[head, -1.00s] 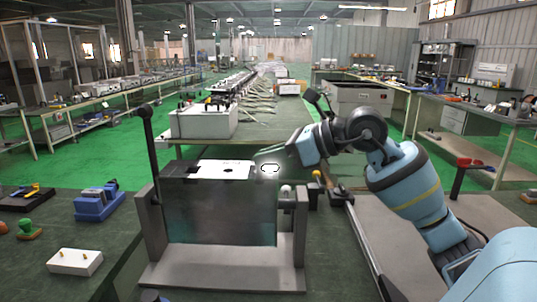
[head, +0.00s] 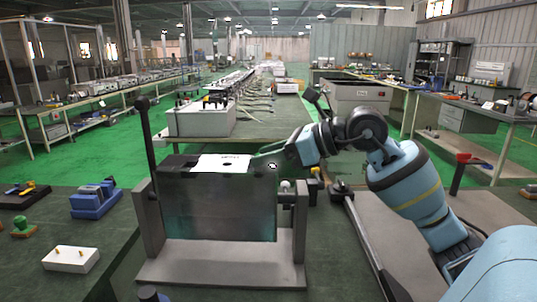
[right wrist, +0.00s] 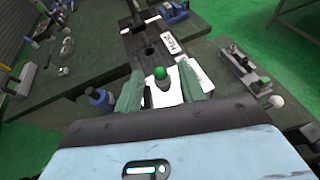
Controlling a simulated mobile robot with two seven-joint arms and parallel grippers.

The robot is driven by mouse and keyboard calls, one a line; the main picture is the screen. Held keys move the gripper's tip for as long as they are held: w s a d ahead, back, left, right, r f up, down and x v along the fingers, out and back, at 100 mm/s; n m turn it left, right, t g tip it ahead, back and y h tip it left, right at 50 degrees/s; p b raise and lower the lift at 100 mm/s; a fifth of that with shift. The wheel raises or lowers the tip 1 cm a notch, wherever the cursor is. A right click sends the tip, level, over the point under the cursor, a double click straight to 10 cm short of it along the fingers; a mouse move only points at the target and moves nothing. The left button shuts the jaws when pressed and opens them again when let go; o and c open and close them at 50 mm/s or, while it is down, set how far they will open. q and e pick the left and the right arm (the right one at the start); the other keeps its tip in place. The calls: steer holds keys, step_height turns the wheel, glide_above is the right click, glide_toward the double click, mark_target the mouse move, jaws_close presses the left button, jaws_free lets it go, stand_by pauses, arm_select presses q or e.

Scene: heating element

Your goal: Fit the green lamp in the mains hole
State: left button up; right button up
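The green lamp (right wrist: 160,73) shows in the right wrist view with its dome up, standing over a white plate on the panel's top. It is between the two fingers of my right gripper (right wrist: 161,82), which are spread with a gap on each side of it. The mains hole is not visible, and I cannot tell how deep the lamp sits. In the head view my right gripper (head: 262,154) is at the right end of the upright panel (head: 218,205), right of the white label (head: 215,163). The lamp's dome is not distinguishable there. My left gripper is out of view.
A grey stand (head: 222,264) holds the panel.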

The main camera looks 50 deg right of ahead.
stand_by(0.4)
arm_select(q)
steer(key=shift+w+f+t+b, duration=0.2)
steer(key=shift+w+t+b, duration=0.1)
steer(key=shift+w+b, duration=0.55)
arm_select(e)
steer(key=v, duration=0.7)
steer(key=shift+s, duration=0.4)
steer(key=shift+d+r, duration=0.1)
